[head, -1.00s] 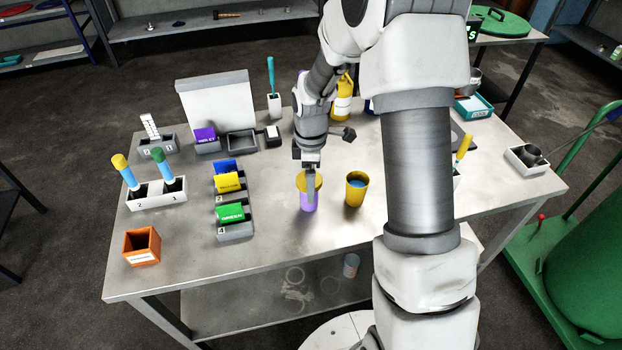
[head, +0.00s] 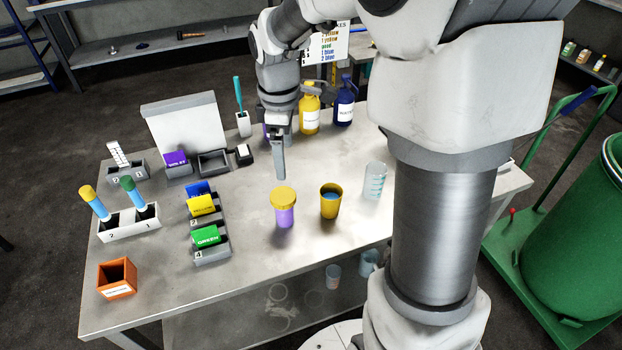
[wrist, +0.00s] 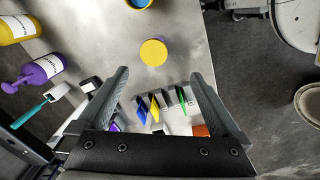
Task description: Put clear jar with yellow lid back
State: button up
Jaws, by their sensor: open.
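The clear jar (head: 285,216) stands upright on the table, with purple contents and a yellow lid (head: 284,197) on top. From above in the wrist view its yellow lid (wrist: 154,52) shows as a disc on the bare metal. My gripper (head: 279,177) is open and empty, above and behind the jar in the head view. In the wrist view the two fingers (wrist: 160,84) are spread apart, and the jar lies beyond their tips, not between them.
A yellow cup with blue contents (head: 330,200) stands right of the jar, then a clear beaker (head: 375,180). Left are colored blocks in holders (head: 205,235), a two-slot rack (head: 130,222) and an orange box (head: 117,278). Bottles (head: 310,112) stand behind. The table front is clear.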

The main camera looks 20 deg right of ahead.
jog(key=s+r+m+t, duration=0.2)
jog(key=s+r+m, duration=0.2)
jog(key=s, duration=0.5)
jog(key=s+r+m+t, duration=0.2)
jog(key=s+r+m, duration=0.3)
jog(key=s+m, duration=0.3)
jog(key=shift+s+m+t, duration=0.4)
jog(key=shift+s, duration=0.8)
jog(key=shift+a+r, duration=0.1)
jog(key=shift+r, duration=0.05)
